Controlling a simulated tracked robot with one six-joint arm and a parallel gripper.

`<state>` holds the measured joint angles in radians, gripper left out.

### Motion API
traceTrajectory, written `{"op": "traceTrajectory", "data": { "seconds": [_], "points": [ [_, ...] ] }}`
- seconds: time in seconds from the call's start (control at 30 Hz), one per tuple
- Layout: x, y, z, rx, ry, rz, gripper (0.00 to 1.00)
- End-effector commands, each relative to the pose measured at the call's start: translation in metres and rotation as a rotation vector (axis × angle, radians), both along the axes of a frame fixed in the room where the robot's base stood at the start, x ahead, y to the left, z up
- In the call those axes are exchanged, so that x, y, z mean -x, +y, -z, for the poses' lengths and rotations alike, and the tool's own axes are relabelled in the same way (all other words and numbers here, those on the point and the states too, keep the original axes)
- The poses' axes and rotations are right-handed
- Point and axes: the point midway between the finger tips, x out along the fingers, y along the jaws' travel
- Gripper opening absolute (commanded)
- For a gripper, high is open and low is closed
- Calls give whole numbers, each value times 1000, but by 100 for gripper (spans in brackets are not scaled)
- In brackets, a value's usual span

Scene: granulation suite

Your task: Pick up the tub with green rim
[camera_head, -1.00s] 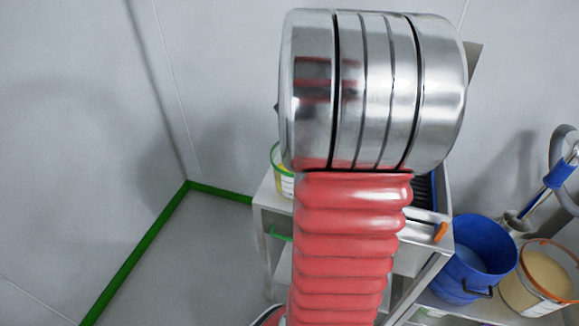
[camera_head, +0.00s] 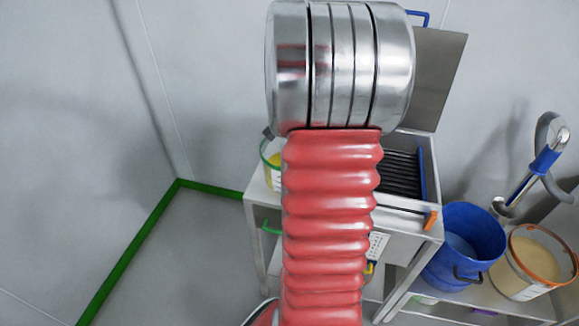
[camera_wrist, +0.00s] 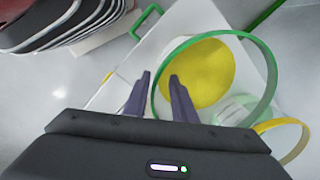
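The tub with the green rim (camera_wrist: 265,75) is large in the wrist view, seen from above, with clear walls and yellow contents. In the head view the tub (camera_head: 272,175) stands on the left end of the cart top, partly hidden by my arm. My gripper (camera_wrist: 160,78) is open in the wrist view. Its two dark fingers appear on either side of the tub's left rim, one outside and one over the opening. Whether they touch the wall I cannot tell. My gripper is hidden in the head view.
A yellow-rimmed container (camera_wrist: 300,142) sits close to the tub's lower right in the wrist view. In the head view, an open box (camera_head: 424,165) with a raised lid stands on the cart. A blue bucket (camera_head: 470,235) and an orange-rimmed tub (camera_head: 545,245) stand to the right.

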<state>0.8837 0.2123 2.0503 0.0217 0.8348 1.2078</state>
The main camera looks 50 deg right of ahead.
Motion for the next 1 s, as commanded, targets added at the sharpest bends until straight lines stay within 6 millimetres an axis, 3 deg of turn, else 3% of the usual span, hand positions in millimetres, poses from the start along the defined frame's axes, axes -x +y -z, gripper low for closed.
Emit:
{"op": "traceTrajectory", "data": {
  "seconds": [0.37, 0.77, 1.0],
  "points": [
    [0, 0, 3, -1, 1, 0, 24],
    [1, -1, 48, -2, 2, 1, 24],
    [0, -1, 53, 0, 0, 1, 24]
  ]
}}
